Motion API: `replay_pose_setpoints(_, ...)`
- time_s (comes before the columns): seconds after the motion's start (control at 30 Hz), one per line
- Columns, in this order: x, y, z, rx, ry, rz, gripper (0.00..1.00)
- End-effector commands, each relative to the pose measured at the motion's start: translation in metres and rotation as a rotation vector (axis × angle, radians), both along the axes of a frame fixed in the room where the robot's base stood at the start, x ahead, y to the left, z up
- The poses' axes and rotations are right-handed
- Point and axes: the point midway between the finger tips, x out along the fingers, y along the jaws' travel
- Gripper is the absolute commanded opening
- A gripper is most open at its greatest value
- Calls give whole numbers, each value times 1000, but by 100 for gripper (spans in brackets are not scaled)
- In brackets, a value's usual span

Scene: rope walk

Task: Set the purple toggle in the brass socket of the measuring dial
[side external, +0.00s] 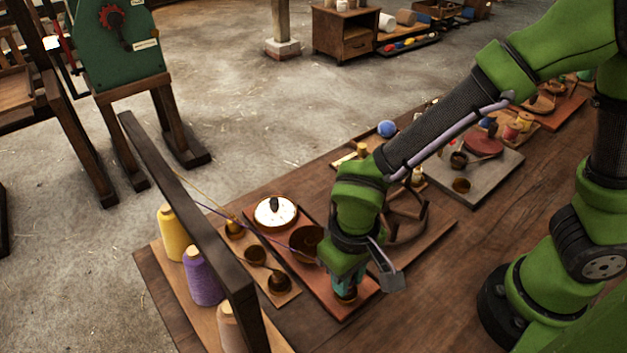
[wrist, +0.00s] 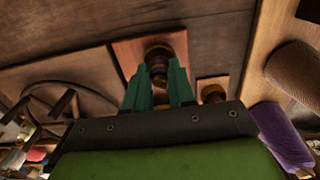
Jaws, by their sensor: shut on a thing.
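My gripper (side external: 346,284) points down over the near end of the red-brown board of the measuring dial (side external: 275,211), whose white face shows at the far end. In the wrist view my teal fingers (wrist: 159,90) are closed around a small dark piece with a purple band, the purple toggle (wrist: 158,68). A round brass socket (wrist: 158,50) is right at the fingertips; its rim also shows under the fingers in the side view (side external: 345,298). The toggle looks at or in the socket's mouth, but I cannot tell how deep. A purple cord (side external: 270,241) runs from the left toward my gripper.
A dark wooden beam (side external: 190,222) rises at the left, beside yellow, purple (side external: 202,277) and tan spools. A brown bowl (side external: 305,241) sits on the dial board. A small board with cups (side external: 256,256) is left of it; a wooden frame (side external: 408,222) stands right.

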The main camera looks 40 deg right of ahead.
Motion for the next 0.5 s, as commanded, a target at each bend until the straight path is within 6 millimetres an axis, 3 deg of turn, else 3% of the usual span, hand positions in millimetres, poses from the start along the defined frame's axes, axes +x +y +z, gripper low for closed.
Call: replay_pose_setpoints(0.5, 0, 0, -7, 0, 0, 1, 7)
